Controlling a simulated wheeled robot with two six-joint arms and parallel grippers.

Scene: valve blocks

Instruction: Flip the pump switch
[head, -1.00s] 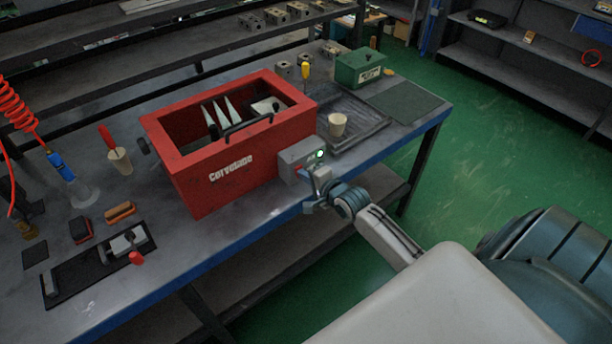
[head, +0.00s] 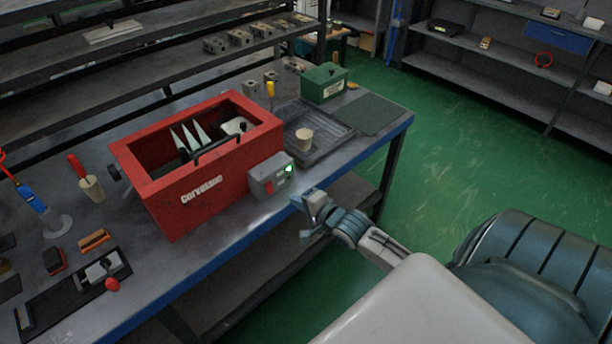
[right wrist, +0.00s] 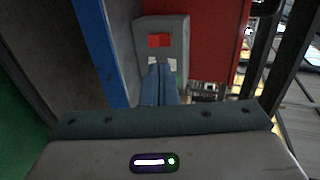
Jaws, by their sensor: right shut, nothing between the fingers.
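The red Corvelane tank (head: 205,160) stands on the workbench. A grey switch box (head: 269,176) is on its right front end, with a lit green lamp (head: 289,168) and a red switch (head: 268,184). In the right wrist view the red switch (right wrist: 160,40) sits on the box face (right wrist: 178,27), just beyond my fingertips. My right gripper (head: 303,203) is shut and empty, a little in front of and to the right of the box. It also shows in the right wrist view (right wrist: 159,72), its fingers covering the lower box face. My left gripper is out of view.
The blue bench edge (head: 245,240) runs below the box. A beige cup (head: 304,139) stands in the dark tray (head: 327,145) at right. A green box (head: 323,84) is behind it. The floor right of the bench is clear.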

